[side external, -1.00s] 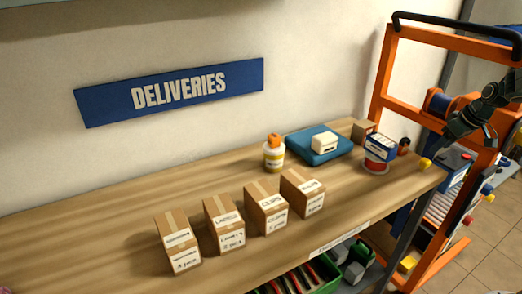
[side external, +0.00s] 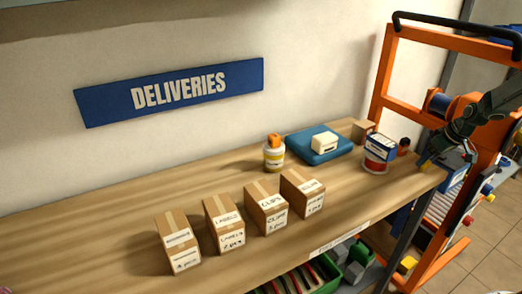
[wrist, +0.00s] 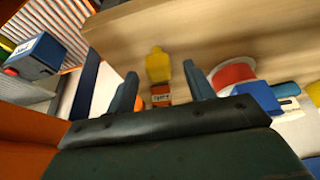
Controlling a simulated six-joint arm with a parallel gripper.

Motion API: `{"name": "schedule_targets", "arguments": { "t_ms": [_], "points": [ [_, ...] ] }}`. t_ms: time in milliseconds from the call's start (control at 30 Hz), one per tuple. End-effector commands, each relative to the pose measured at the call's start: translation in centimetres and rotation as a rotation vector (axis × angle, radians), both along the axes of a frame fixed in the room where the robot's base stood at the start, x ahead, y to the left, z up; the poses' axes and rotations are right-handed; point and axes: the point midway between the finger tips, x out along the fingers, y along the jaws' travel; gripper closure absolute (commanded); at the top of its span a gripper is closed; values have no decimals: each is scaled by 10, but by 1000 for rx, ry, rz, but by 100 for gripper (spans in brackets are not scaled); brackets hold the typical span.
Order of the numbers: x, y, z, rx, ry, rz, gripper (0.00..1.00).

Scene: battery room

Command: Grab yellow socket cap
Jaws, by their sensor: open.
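The yellow socket cap (wrist: 158,66) lies on the wooden bench near its right end. In the wrist view it shows ahead of my gripper (wrist: 160,72), in line with the gap between the two fingers. The fingers are open, with nothing held between them. In the side view my gripper (side external: 447,160) is low at the bench's right end, close to the cap (side external: 425,164), which is partly hidden by a finger. I cannot tell whether a finger touches the cap.
A red, white and blue container (side external: 379,153) stands left of the cap, with a small dark jar (side external: 404,147) behind. An orange frame (side external: 388,78) rises at the bench end. A blue box with a red knob (wrist: 38,56) is beyond the edge. Cardboard boxes (side external: 224,225) stand farther left.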

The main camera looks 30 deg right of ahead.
Motion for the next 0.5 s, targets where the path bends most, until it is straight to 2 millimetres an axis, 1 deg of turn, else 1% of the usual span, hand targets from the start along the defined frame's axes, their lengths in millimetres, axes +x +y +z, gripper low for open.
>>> {"name": "schedule_targets", "arguments": {
  "t_ms": [100, 200, 500],
  "points": [
    [5, 0, -11, 0, 0, 0, 47],
    [6, -1, -15, -1, 0, 0, 47],
    [7, -1, -16, -2, -1, -2, 47]
  ]
}}
